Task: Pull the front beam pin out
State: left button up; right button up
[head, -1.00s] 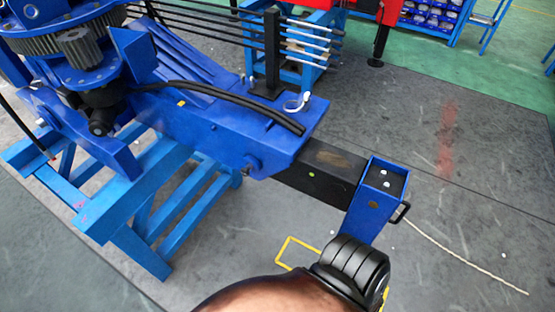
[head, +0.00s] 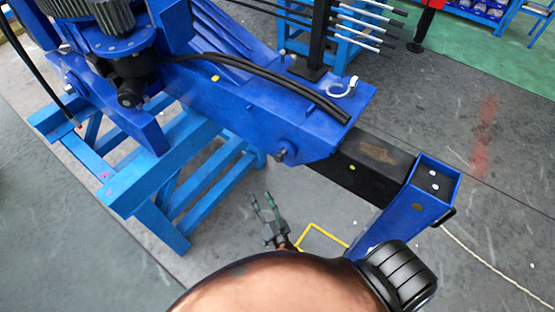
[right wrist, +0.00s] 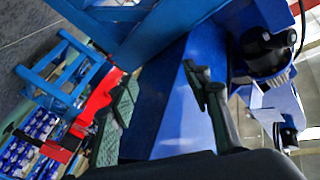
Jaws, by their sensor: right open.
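The blue crane beam (head: 240,100) runs across the head view, with a black inner beam (head: 375,165) coming out of its front end. A small round pin (head: 281,154) sticks out of the beam's near side by its front end. My right gripper (head: 261,198) is below and a little left of this pin, apart from it, with its fingers spread and empty, pointing up in the picture. In the right wrist view, its two dark green fingers (right wrist: 163,82) are apart in front of a blue surface. I cannot make out the pin there. My left gripper is not in view.
A blue end leg (head: 410,212) stands at the inner beam's end. A light blue stand (head: 160,170) holds up the crane. A white ring (head: 342,87) and a black hose (head: 270,72) lie on the beam. A yellow frame (head: 325,230) is on the floor. Grey floor is clear lower left.

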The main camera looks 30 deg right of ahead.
notch_tip(320, 180, up, 16)
jog(key=d+f+m+h+b, duration=0.1)
jog(key=d+m+h, duration=0.1)
jog(key=m+h, duration=0.7)
jog(key=m+g+h+b, duration=0.1)
jog(key=m+g+h, duration=0.1)
jog(key=m+g, duration=0.6)
send_near(278, 160)
jog(key=w+d+m+t, duration=0.2)
jog(key=d, duration=0.1)
jog(key=x, duration=0.7)
jog(key=shift+s+d+f, duration=0.1)
jog(key=shift+d+f, duration=0.05)
jog(key=shift+f, duration=0.25)
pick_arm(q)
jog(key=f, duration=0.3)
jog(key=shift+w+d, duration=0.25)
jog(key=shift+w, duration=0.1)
pick_arm(e)
jog(key=shift+c, duration=0.7)
grip_shut()
